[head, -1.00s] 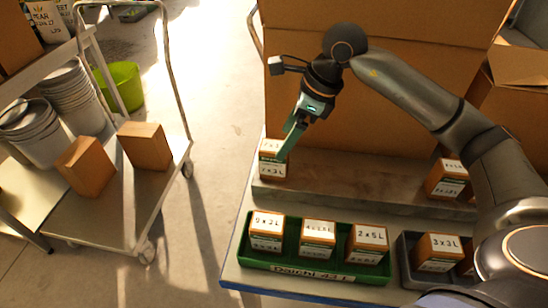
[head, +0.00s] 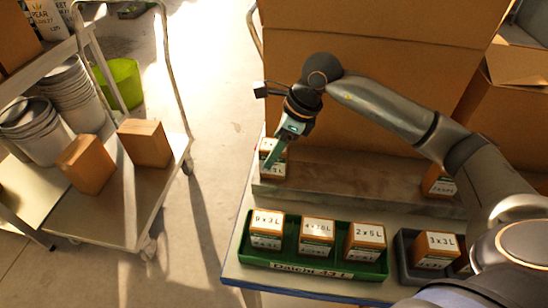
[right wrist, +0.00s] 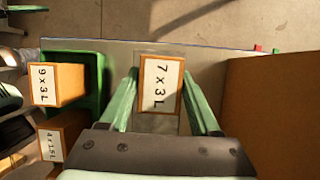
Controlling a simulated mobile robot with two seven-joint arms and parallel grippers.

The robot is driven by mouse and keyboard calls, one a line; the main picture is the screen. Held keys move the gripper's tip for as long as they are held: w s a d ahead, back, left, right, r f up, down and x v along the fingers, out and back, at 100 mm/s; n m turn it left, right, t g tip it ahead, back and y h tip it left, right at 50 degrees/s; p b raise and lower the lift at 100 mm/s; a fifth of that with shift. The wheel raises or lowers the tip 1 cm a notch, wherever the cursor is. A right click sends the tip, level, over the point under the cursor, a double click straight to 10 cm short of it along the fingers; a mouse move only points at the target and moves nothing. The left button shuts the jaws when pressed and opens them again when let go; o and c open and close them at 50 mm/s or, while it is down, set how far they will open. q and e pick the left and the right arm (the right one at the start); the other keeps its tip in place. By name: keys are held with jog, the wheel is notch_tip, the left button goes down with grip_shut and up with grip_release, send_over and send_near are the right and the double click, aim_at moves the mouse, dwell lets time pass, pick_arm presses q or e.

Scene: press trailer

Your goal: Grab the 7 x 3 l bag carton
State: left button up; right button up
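The 7 x 3 L carton (head: 272,160) is a small brown box with a white label. It stands at the left end of a raised grey ledge on the table. In the right wrist view the carton (right wrist: 160,84) shows its label between the two green fingers. My right gripper (right wrist: 160,100) is open around it, one finger on each side, with a narrow gap on the right. In the head view my right gripper (head: 276,154) is at the carton and partly covers its label. My left gripper is not in view.
A green tray (head: 315,270) at the front holds cartons 9 x 3 L, 4 x 1.5 L and 2 x 5 L. A grey tray (head: 402,262) to its right holds a 3 x 3 L carton (head: 436,250). A large cardboard box (head: 385,60) stands behind the ledge. A trolley (head: 110,215) is at left.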

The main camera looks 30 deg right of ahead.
grip_shut()
jog(key=shift+r, duration=0.15)
dwell(0.4)
